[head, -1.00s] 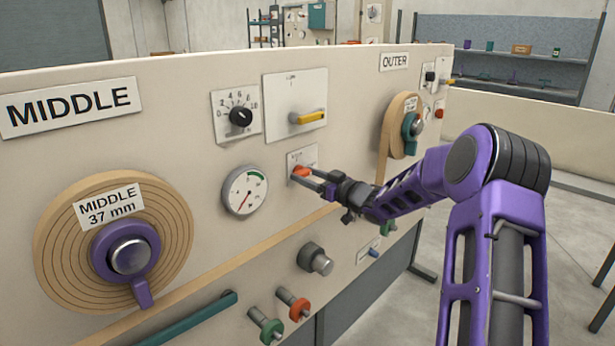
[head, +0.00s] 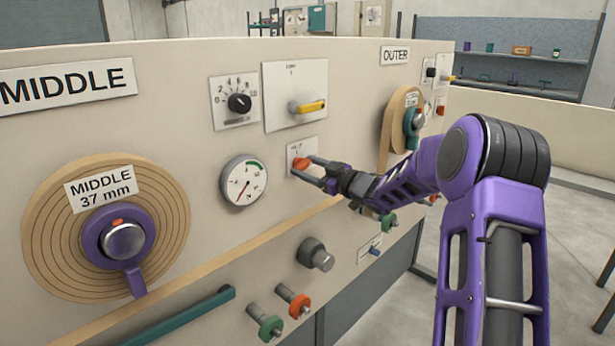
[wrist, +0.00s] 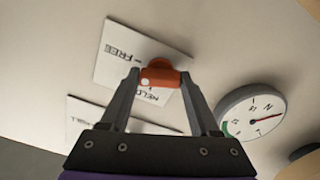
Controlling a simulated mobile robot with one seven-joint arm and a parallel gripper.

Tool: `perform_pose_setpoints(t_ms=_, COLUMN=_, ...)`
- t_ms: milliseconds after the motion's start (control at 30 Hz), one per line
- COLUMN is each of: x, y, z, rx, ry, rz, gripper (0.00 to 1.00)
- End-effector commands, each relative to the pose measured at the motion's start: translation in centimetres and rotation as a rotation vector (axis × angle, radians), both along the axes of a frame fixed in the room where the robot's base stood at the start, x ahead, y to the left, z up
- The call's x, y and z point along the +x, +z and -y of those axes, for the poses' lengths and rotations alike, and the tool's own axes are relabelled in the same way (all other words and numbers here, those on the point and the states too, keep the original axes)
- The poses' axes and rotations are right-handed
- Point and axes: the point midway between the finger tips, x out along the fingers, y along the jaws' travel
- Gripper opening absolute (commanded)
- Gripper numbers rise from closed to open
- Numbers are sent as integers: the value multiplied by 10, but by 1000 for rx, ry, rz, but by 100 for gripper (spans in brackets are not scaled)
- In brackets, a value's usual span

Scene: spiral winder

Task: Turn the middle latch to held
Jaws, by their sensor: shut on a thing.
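The middle latch is a small orange-red knob (head: 300,163) on a white plate on the panel, right of the round gauge. In the wrist view the knob (wrist: 162,74) sits between my two fingertips, with a pale dot on its near left side. Its plate (wrist: 120,55) reads FREE and HELD; the HELD word is partly covered by the knob and a finger. My gripper (head: 308,168) is shut on the knob, one finger on each side; it also shows in the wrist view (wrist: 160,80). I cannot tell exactly which word the knob points to.
The round gauge (head: 244,181) is close to the left of the latch. The MIDDLE spool (head: 60,235) has a purple hub with an orange piece on top. A dark knob (head: 315,254) sticks out below.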

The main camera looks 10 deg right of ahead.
Motion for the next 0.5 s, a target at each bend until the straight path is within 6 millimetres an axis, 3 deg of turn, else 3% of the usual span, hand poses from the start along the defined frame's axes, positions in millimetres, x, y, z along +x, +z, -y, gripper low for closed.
perform_pose_setpoints(t_ms=500, x=0, y=-1, z=-1, rx=-398, ry=2, rz=289, gripper=7)
